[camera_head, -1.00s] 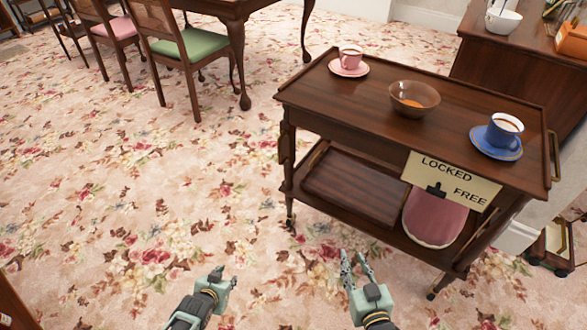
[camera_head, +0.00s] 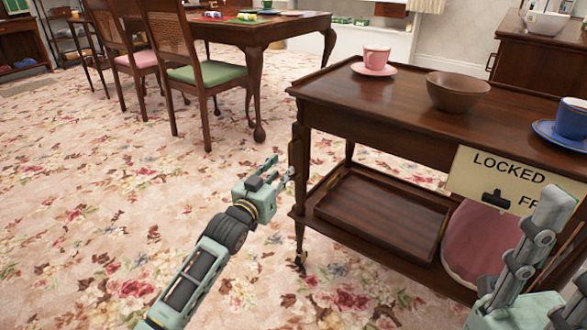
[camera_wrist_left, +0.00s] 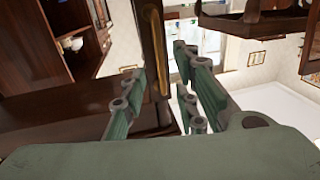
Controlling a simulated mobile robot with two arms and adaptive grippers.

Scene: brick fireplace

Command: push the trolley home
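The dark wooden trolley (camera_head: 400,117) stands on the carpet at right. It carries a pink cup and saucer (camera_head: 375,62), a brown bowl (camera_head: 457,92) and a blue cup and saucer (camera_head: 568,125). A cream sign (camera_head: 510,178) reads LOCKED, with FREE partly hidden; a black lever (camera_head: 495,199) shows on it. My left gripper (camera_head: 283,170) is at the trolley's left end. In the left wrist view its open fingers (camera_wrist_left: 158,82) flank the brass handle (camera_wrist_left: 154,45); contact is unclear. My right gripper (camera_head: 555,215) is before the sign, its opening unclear.
A wooden tray (camera_head: 385,213) and a pink rounded thing (camera_head: 478,248) are on the lower shelf. A table (camera_head: 255,32) and chairs, one with a green seat (camera_head: 205,72), stand behind at left. A cabinet (camera_head: 540,60) is behind at right. Carpet is open at left.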

